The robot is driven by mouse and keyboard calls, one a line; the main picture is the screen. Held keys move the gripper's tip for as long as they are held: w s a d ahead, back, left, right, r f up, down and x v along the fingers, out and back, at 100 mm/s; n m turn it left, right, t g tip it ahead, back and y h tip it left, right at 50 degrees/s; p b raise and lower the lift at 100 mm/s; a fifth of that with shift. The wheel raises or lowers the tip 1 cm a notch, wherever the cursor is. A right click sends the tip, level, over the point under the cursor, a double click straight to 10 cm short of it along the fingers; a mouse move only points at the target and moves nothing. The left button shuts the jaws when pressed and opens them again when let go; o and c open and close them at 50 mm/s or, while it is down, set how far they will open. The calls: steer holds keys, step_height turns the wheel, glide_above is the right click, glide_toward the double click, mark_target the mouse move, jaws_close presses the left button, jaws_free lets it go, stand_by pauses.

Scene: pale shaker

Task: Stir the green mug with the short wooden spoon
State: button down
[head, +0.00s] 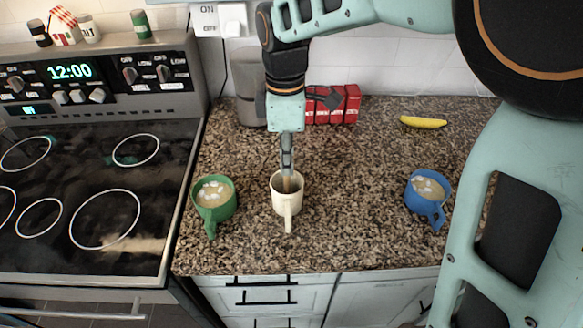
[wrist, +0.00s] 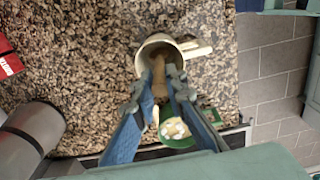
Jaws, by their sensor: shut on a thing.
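The green mug (head: 214,209) stands on the counter near the stove, with pale brown drink and white marshmallow-like pieces in it. It also shows in the wrist view (wrist: 196,140), partly behind my gripper. My gripper (head: 287,172) points down over the cream mug (head: 288,206), to the right of the green mug. In the wrist view my gripper (wrist: 158,86) is shut on a short wooden spoon (wrist: 159,72). The spoon's wooden part (head: 287,184) reaches into the cream mug's mouth. Its lower end is hidden inside.
A blue mug (head: 428,196) with a similar drink stands at the right. A yellow banana (head: 423,122), red boxes (head: 335,104) and a grey canister (head: 250,88) are at the back. The stove (head: 90,190) borders the counter at left. Counter between the cream and blue mugs is clear.

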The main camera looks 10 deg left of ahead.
steer(key=shift+r+p, duration=2.6)
steer(key=shift+r, duration=0.4)
